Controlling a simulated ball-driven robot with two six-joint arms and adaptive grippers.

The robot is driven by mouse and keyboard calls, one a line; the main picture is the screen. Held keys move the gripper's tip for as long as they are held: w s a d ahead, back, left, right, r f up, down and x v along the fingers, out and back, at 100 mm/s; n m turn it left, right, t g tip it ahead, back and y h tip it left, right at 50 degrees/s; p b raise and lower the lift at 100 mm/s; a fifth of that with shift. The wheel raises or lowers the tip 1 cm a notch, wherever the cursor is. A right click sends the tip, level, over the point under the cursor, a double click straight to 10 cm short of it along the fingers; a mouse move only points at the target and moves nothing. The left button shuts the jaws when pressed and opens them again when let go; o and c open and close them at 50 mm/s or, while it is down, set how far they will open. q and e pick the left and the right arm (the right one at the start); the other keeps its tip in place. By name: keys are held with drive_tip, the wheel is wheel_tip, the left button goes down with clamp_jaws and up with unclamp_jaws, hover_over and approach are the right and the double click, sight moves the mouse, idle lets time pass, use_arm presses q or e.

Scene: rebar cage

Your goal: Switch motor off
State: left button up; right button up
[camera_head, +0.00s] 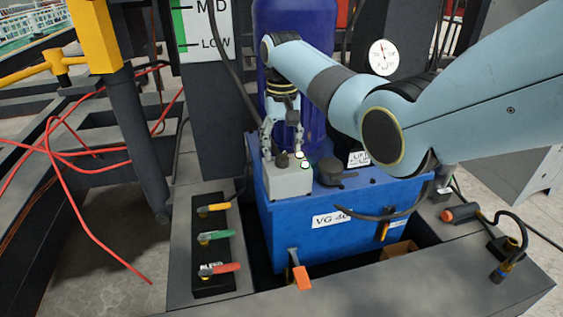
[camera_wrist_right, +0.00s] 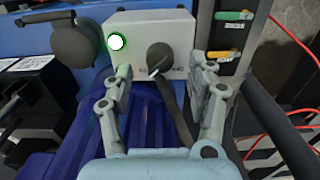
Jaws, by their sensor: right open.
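A small light grey control box (camera_head: 288,181) sits on the left end of the blue tank's top. It carries a dark rotary knob (camera_head: 282,160) and a white round lamp with a green rim (camera_head: 305,165). In the right wrist view the box (camera_wrist_right: 180,22) shows the knob (camera_wrist_right: 159,56) with a pale pointer mark, and the lit lamp (camera_wrist_right: 116,41). My right gripper (camera_head: 284,150) hangs over the box, pointing down. Its open fingers (camera_wrist_right: 166,76) stand either side of the knob; contact with it cannot be told. My left gripper is out of view.
The blue tank (camera_head: 300,222) stands in a dark grey frame, with a dark blue cylinder (camera_head: 290,35) behind. A panel of yellow, green and red levers (camera_head: 212,262) lies to the left. Red hoses (camera_head: 75,210) cross the far left.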

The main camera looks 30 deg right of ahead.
sight(282, 159)
wheel_tip(282, 159, down, 3)
drive_tip(key=shift+r+b, duration=0.2)
drive_tip(key=shift+b, duration=0.15)
drive_tip(key=shift+f, duration=0.2)
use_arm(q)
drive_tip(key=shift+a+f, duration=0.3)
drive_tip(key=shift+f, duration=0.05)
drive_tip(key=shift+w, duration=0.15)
use_arm(e)
drive_tip(key=shift+c, duration=0.5)
drive_tip(key=c, duration=1.1)
drive_tip(key=shift+o, duration=0.2)
